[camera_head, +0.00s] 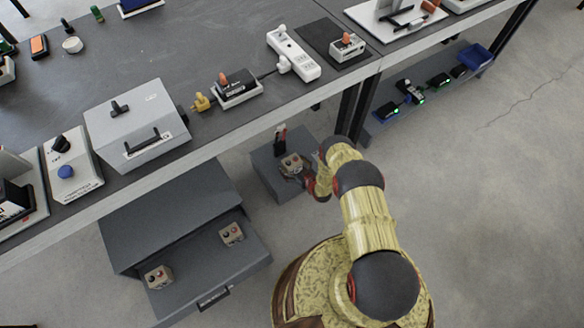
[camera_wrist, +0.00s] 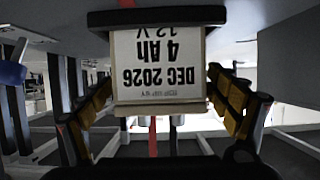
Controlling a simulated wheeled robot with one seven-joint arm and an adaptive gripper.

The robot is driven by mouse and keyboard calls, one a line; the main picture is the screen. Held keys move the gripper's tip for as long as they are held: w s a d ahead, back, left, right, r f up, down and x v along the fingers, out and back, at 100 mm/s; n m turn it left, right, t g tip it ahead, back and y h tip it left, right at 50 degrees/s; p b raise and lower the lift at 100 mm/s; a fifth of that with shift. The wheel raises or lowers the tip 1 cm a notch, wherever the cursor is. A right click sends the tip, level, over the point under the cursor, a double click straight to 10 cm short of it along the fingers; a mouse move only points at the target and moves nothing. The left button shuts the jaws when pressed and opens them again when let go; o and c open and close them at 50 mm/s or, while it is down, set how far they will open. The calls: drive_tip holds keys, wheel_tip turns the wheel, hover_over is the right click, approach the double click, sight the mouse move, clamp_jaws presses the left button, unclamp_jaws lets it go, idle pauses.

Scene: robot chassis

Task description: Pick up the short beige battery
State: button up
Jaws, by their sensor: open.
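A short beige battery (camera_head: 292,164) stands on a low grey box on the floor, under the bench. In the wrist view the beige battery (camera_wrist: 158,75) fills the upper middle, with a dark top and upside-down print reading "DEC 2026", "4 Ah" and "12 V". My gripper (camera_head: 309,180) is close beside it in the head view, partly hidden by my arm. In the wrist view my gripper (camera_wrist: 160,92) is open, with one yellow-padded finger on each side of the battery. I cannot tell whether the pads touch it.
The grey box (camera_head: 262,172) also carries a dark red-and-black item (camera_head: 280,138). Two similar beige blocks (camera_head: 158,277) (camera_head: 232,233) sit in an open grey drawer (camera_head: 185,300) at left. The bench edge (camera_head: 235,143) overhangs nearby, and a bench leg (camera_head: 352,108) stands behind. Floor at right is clear.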

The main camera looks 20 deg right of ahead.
drive_tip(key=shift+r, duration=0.1)
drive_tip(key=c, duration=2.1)
drive_tip(key=shift+w+r, duration=0.15)
drive_tip(key=shift+c, duration=0.3)
